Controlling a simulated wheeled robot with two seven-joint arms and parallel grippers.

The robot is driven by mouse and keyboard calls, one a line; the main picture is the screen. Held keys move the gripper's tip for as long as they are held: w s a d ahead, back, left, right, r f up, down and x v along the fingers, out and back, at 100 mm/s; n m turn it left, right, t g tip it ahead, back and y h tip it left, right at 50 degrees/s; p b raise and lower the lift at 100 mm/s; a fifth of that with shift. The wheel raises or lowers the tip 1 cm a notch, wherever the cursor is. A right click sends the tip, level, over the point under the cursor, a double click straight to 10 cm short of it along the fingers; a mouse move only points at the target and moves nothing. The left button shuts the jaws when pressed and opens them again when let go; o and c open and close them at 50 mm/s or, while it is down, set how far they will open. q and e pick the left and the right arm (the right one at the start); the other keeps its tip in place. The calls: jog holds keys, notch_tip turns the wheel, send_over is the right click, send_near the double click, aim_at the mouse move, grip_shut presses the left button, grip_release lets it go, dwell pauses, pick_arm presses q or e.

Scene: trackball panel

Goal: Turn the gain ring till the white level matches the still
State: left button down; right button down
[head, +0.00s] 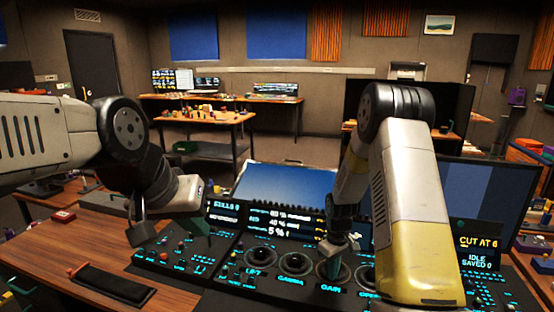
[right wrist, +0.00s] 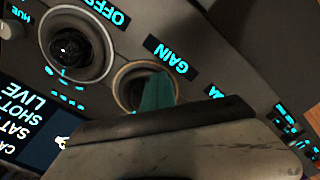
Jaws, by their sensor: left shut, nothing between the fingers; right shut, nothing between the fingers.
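The control panel (head: 215,268) carries a row of trackballs labelled LIFT, GAMMA, GAIN and one partly hidden. The gain ring (head: 324,272) also shows in the right wrist view (right wrist: 123,72). My right gripper (head: 334,266) is shut and empty, its teal tips down at the gain ring; one teal finger (right wrist: 152,92) covers part of it in the right wrist view. I cannot tell whether they touch. A small screen (head: 283,222) shows 80 %, 40 % and 5 % lines with white bars. A STILLS screen (head: 223,208) stands left of it. My left gripper (head: 197,229) is shut and empty above the panel's left part.
A large blue monitor (head: 290,184) stands behind the panel. A right-hand display (head: 477,246) reads CUT AT 6, IDLE, SAVED 0. The offset trackball (right wrist: 72,46) neighbours the gain ring. A black wrist pad (head: 113,285) lies on the wooden desk (head: 85,240) at left.

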jog(key=shift+f, duration=0.1)
jog(key=shift+s+d+n, duration=0.1)
jog(key=shift+d+n, duration=0.25)
jog(key=shift+n, duration=0.65)
jog(key=shift+d+n, duration=0.4)
jog(key=shift+n, duration=0.6)
jog(key=shift+d+n, duration=0.4)
jog(key=shift+n, duration=0.6)
